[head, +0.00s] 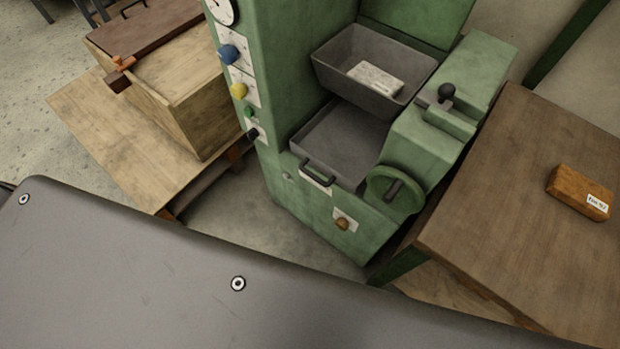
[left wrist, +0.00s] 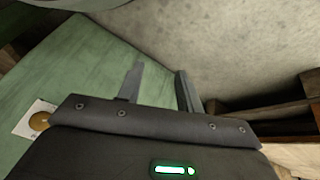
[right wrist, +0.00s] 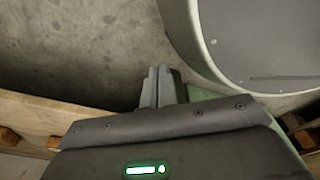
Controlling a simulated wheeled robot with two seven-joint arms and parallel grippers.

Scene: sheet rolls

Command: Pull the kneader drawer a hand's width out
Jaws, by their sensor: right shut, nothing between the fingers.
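The kneader drawer (head: 340,143) is a dark grey tray in the green machine (head: 345,225), below a grey hopper. Its dark bar handle (head: 317,174) is on the front, above a white label. The drawer front looks about level with the machine's face. Neither gripper shows in the head view, and nothing touches the handle there. My left gripper (left wrist: 158,82) is open and empty in the left wrist view, beside a green panel with a brass knob (left wrist: 40,120). My right gripper (right wrist: 158,82) is shut and empty over bare floor in the right wrist view.
The grey hopper (head: 375,70) holds a pale block (head: 375,78). A green handwheel (head: 395,190) sits right of the drawer. A wooden table (head: 520,200) with a labelled brown block (head: 580,191) stands right. A wooden box (head: 180,90) stands left. Floor before the machine is partly clear.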

